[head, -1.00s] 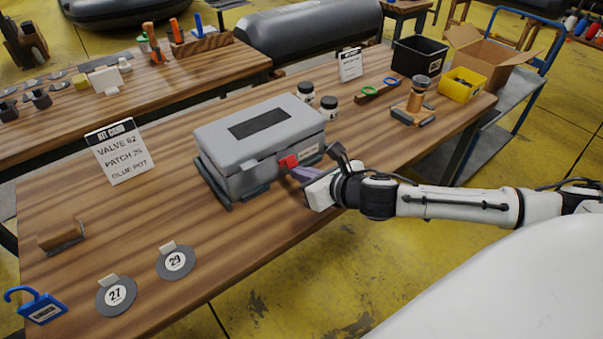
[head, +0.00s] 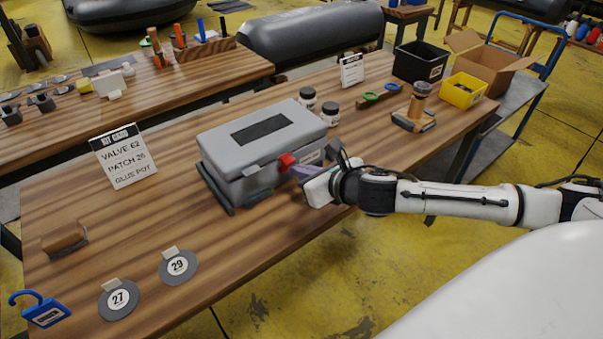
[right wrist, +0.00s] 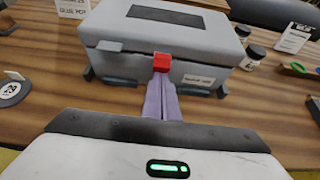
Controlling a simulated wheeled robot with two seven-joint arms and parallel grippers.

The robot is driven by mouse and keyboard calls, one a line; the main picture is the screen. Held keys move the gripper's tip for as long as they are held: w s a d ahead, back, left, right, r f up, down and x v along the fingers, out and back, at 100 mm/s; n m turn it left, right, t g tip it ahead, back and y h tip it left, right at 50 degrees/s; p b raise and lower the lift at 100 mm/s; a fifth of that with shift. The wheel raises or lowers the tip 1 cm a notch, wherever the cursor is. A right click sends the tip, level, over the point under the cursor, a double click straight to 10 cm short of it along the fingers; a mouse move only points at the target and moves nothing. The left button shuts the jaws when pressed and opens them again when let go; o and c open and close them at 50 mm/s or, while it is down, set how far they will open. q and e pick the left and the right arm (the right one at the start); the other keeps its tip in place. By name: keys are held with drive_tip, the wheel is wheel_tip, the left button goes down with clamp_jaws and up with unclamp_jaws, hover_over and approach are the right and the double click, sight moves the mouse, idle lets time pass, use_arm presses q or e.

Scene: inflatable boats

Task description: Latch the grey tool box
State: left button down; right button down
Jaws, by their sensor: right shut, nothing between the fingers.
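The grey tool box (head: 240,142) stands on the wooden table with its lid down, and a dark panel is set in its lid. It also fills the top of the right wrist view (right wrist: 185,32). A red latch (head: 287,160) is on its front face, and it shows in the right wrist view (right wrist: 161,62). My right gripper (head: 298,172) is shut and empty, its purple fingers (right wrist: 161,98) pointing at the red latch from the front. The fingertips are at or just below the latch; I cannot tell whether they touch. My left gripper is not in view.
A card (head: 124,157) stands left of the box. Two jars (head: 329,111) stand behind it. Round discs (head: 178,265) and a blue padlock (head: 44,312) lie at the front left. A black bin (head: 420,62) and a yellow bin (head: 462,90) stand at the right.

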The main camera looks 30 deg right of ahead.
drive_tip(key=shift+s, duration=0.1)
drive_tip(key=f+v, duration=0.1)
drive_tip(key=v, duration=0.7)
drive_tip(key=shift+s, duration=0.4)
drive_tip(key=shift+r, duration=0.1)
idle(0.4)
